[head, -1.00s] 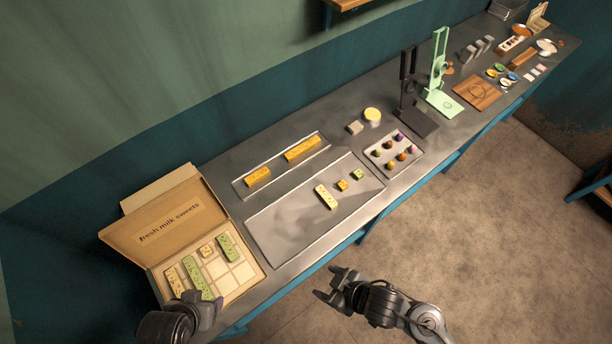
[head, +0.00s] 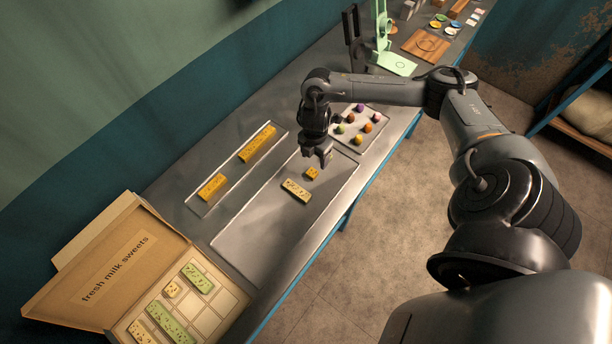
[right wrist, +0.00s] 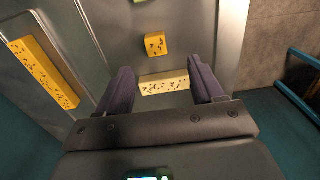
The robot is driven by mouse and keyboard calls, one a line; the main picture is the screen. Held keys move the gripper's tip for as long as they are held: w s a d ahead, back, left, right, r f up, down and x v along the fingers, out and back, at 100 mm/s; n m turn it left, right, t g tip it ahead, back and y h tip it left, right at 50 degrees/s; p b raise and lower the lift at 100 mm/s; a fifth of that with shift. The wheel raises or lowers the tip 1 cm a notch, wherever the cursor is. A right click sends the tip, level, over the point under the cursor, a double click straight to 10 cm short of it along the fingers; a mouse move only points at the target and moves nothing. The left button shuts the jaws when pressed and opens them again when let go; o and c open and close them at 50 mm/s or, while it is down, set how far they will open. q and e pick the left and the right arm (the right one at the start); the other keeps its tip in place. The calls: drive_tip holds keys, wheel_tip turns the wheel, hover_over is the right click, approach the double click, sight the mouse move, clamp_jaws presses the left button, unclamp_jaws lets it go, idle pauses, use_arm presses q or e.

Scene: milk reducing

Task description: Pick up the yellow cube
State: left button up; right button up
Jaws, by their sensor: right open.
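The yellow cube (head: 312,173), dark-speckled, lies on the wide grey tray (head: 252,232) beside a pale yellow bar (head: 296,190). My right gripper (head: 322,158) is open and empty above the tray, just behind the cube in the head view. In the right wrist view the cube (right wrist: 155,44) shows beyond the open fingertips (right wrist: 160,66), roughly in line with the gap between them. The pale bar (right wrist: 165,83) shows between the fingers. A sliver of a green piece (right wrist: 138,1) shows at the top edge of that view. My left gripper is out of view.
A narrow tray (head: 228,180) with orange bars (head: 257,144) lies to the left. An open sweets box (head: 112,318) stands at the lower left.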

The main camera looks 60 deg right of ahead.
sight(312, 172)
drive_tip(key=shift+w+a+f, duration=0.1)
drive_tip(key=shift+w+f, duration=0.05)
drive_tip(key=shift+f, duration=2.4)
drive_tip(key=shift+w+f, duration=0.15)
drive_tip(key=shift+f, duration=2.4)
drive_tip(key=shift+c, duration=0.2)
drive_tip(key=c, duration=1.1)
drive_tip(key=shift+r, duration=0.1)
